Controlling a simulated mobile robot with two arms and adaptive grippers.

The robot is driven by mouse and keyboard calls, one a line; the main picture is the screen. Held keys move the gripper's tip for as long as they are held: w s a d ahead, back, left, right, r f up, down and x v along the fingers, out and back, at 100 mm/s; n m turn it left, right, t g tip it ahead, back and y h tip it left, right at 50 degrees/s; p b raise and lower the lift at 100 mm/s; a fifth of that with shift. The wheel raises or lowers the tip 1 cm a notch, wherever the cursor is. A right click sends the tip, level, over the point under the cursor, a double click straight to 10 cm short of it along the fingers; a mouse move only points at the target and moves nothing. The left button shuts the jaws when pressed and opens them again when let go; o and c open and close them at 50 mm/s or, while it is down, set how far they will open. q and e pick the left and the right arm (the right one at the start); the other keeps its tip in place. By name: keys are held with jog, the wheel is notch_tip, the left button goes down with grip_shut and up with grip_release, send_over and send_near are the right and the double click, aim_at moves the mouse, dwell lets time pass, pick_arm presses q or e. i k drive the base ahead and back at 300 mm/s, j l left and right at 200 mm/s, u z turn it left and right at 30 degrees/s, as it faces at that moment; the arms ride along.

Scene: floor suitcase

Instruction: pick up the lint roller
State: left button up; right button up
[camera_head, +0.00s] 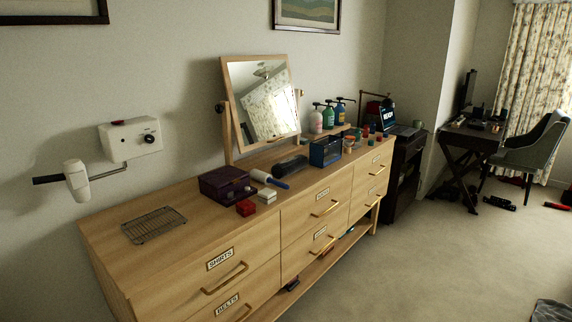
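The lint roller (261,176) appears to be the white cylinder with a blue handle lying on top of the wooden dresser (150,262). Its white head is at the left and its handle points right, towards the front edge. It lies just right of a dark purple box (226,184) and behind a small whitish block (267,194). Neither of my grippers shows in the head view.
A red box (246,208) and a wire rack (153,225) are on the dresser. A tilting mirror (262,100), a black object (290,165), a blue bin (325,151) and bottles (328,116) stand farther along. A white wall unit (131,139) juts out left. Carpet (440,250) at right is mostly clear.

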aim_at(263, 178)
jog(key=z, duration=0.75)
jog(key=i, duration=1.75)
